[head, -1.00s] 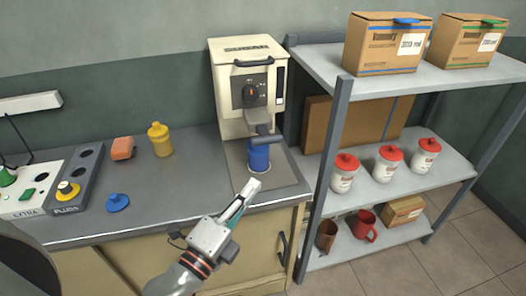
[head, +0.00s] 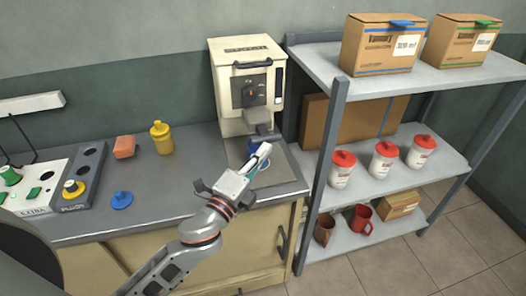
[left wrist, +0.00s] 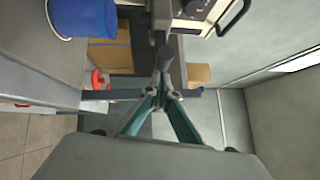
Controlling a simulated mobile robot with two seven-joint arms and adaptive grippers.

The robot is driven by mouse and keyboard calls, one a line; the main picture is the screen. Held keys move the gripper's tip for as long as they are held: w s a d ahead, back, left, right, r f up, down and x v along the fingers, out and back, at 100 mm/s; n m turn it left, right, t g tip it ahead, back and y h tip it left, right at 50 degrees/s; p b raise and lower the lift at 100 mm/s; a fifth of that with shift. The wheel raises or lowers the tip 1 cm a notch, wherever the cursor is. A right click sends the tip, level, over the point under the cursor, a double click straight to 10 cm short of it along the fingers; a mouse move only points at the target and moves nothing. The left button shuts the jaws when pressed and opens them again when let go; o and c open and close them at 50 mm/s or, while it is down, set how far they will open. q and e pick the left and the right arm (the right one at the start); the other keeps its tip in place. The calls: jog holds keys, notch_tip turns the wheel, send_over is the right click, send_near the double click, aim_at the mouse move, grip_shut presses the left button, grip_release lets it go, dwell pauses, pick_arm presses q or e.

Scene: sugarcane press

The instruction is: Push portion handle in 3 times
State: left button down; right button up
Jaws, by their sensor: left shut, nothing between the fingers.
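The blue cup (left wrist: 82,16) shows at the upper left there.
A metal shelf (head: 465,165) with red-lidded tubs (head: 342,170) and boxes stands right of the press.

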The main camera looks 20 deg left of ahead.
aim_at(259, 142)
pick_arm(q)
jog(key=w+a, duration=0.1)
jog(key=w+a+p, duration=0.1)
jog(key=w, duration=0.1)
jog(key=shift+w+a, duration=0.2)
jog(key=shift+r, duration=0.1)
pick_arm(e)
jog(key=shift+r, duration=0.5)
jog(key=shift+s+d+f, duration=0.1)
jog(key=shift+f, duration=0.05)
